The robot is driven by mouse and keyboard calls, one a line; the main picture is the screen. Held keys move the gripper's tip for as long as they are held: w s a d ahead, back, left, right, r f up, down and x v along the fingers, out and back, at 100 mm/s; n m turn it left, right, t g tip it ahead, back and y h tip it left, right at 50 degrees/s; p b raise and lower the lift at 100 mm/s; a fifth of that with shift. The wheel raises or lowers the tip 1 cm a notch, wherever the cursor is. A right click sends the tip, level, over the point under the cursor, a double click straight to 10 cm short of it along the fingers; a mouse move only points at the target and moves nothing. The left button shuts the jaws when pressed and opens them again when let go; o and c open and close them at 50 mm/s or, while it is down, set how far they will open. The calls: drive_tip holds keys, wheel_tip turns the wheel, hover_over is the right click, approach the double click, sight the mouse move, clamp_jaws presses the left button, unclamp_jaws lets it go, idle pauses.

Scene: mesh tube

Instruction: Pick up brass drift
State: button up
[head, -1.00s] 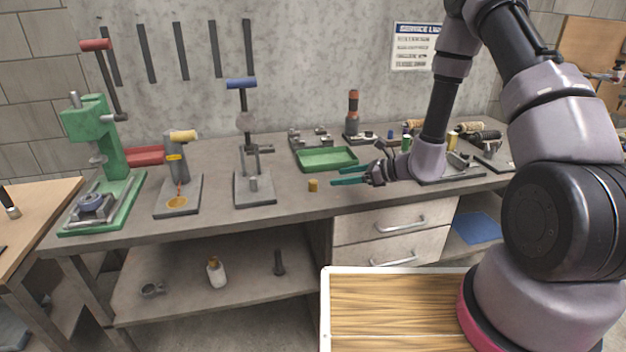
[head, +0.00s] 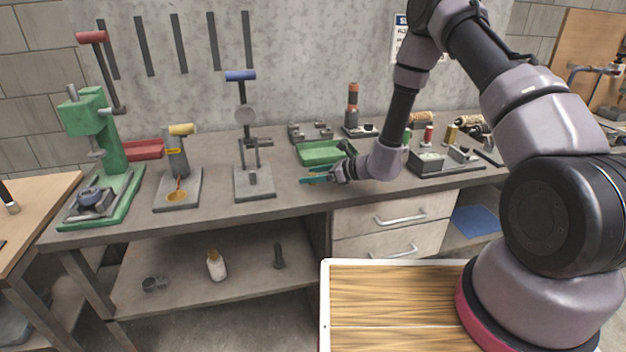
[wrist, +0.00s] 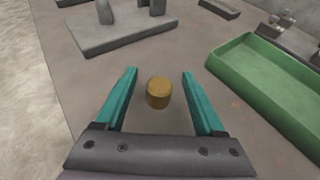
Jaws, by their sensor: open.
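The brass drift (wrist: 158,92) is a short golden-brown cylinder standing upright on the grey bench top. In the wrist view it sits between the two teal fingers of my gripper (wrist: 160,92), near their tips, with a gap on both sides. My gripper is open and holds nothing. In the head view my gripper (head: 314,178) is low over the bench near its front edge and points left; the drift is mostly hidden there by the fingers.
A green tray (wrist: 265,85) lies close to the right of my gripper in the wrist view. A grey base plate (wrist: 120,35) is ahead to the left. In the head view a press with a blue handle (head: 241,76) stands left of my gripper. The bench's front edge is near.

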clamp_jaws()
drive_tip(key=shift+r, duration=0.1)
